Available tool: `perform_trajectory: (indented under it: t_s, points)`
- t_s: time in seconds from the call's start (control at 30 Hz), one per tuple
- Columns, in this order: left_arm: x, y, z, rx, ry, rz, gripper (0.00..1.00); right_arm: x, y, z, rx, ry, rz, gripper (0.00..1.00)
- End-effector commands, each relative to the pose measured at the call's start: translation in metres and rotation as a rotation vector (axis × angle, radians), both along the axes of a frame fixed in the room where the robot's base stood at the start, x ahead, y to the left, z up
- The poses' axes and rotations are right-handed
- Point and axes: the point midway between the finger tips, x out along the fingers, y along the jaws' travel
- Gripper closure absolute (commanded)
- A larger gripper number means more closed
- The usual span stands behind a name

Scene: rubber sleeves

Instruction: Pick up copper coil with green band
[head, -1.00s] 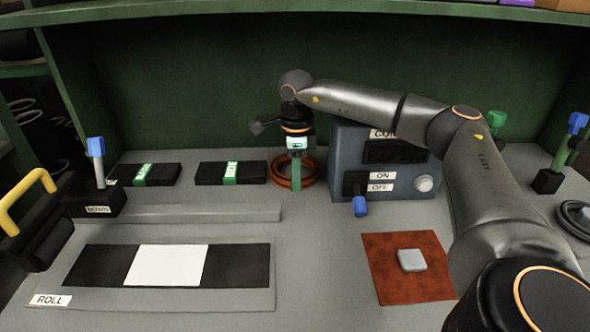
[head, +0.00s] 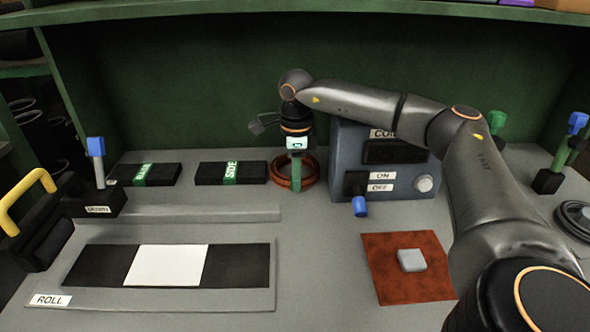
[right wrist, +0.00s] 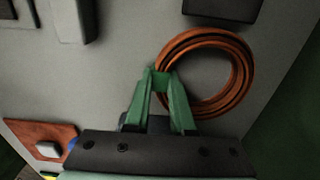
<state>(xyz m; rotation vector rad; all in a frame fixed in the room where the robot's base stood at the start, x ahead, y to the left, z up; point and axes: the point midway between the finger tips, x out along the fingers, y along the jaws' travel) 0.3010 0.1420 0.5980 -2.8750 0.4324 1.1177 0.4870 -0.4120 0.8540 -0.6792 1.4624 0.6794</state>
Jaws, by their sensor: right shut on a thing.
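The copper coil (head: 309,174) stands out as orange-brown rings on the grey worktop, left of the blue-grey control box. In the right wrist view the coil (right wrist: 238,62) is a thick ring of several loops with a green band (right wrist: 160,82) on its near left side. I cannot tell whether the coil is clear of the worktop. My left gripper is not in view.
The control box (head: 345,140) with a blue-tipped lever stands just right of the coil. Two black blocks with green bands (head: 230,173) lie to the left. A roll station (head: 70,299) is in front left, a red-brown mat (head: 380,285) in front right. A green wall rises behind.

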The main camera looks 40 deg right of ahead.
Motion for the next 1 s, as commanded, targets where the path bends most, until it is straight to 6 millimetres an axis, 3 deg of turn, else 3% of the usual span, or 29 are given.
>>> perform_trajectory:
  t_s: [0.67,0.87,1.0]
  points:
    - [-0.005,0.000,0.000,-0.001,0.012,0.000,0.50,-0.001,0.003,0.009,0.001,-0.006,0.002,1.00]
    - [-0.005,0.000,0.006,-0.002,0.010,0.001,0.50,-0.001,0.003,0.037,0.002,-0.008,0.001,1.00]
    - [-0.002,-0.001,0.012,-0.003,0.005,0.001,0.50,-0.001,0.004,0.067,0.001,-0.009,0.002,1.00]
